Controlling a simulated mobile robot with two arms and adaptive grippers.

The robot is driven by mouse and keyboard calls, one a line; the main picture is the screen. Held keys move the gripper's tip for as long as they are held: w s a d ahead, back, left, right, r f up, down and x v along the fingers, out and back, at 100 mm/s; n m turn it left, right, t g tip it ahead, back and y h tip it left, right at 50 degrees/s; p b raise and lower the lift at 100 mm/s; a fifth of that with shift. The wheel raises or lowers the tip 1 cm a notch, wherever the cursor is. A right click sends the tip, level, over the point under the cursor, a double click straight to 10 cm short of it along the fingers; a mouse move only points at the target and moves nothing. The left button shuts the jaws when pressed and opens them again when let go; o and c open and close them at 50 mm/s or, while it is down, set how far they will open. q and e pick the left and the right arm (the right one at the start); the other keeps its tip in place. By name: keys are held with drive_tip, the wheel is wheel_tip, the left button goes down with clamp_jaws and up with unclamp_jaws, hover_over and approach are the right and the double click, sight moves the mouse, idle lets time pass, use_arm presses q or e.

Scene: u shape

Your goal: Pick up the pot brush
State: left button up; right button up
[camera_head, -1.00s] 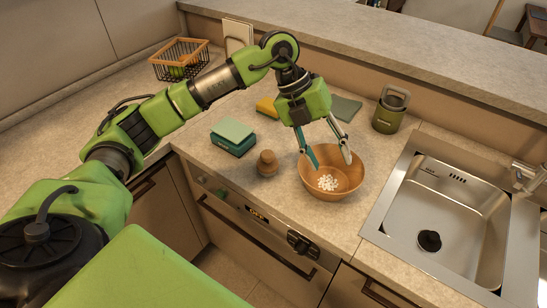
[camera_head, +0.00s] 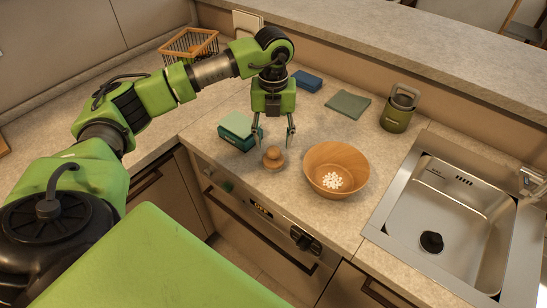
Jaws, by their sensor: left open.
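The pot brush (camera_head: 272,158), a small round wooden brush with a knob on top, stands upright on the counter left of the wooden bowl. My left gripper (camera_head: 273,137) is open, pointing down, with its two fingers spread just above and behind the brush's knob. The fingers hold nothing; whether they touch the brush I cannot tell. My right gripper is out of view.
A wooden bowl (camera_head: 350,158) with white pieces stands close on the right. A green-topped teal box (camera_head: 237,132) is close on the left. Behind are a blue sponge (camera_head: 307,81), a folded cloth (camera_head: 348,104) and a green canister (camera_head: 397,112). A sink (camera_head: 455,205) lies right.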

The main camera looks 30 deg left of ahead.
sight(274, 150)
use_arm(q)
drive_tip(key=shift+s+f+p, duration=0.1)
drive_tip(key=shift+f+p, duration=0.3)
drive_tip(key=shift+f, duration=0.05)
wheel_tip(274, 150, down, 4)
drive_tip(key=shift+r+p, duration=0.25)
drive_tip(key=shift+p, duration=0.5)
drive_tip(key=shift+d+f, duration=0.1)
drive_tip(key=shift+f, duration=0.25)
clamp_jaws()
drive_tip(key=shift+r, duration=0.1)
drive_tip(key=shift+r+b, duration=0.3)
drive_tip(key=shift+r, duration=0.3)
drive_tip(key=s+d+r+b, duration=0.5)
drive_tip(key=s+d+r, duration=0.1)
drive_tip(key=s+r, duration=0.5)
drive_tip(key=shift+s+d+r, duration=0.3)
drive_tip(key=shift+s+r, duration=0.05)
drive_tip(key=shift+s, duration=0.3)
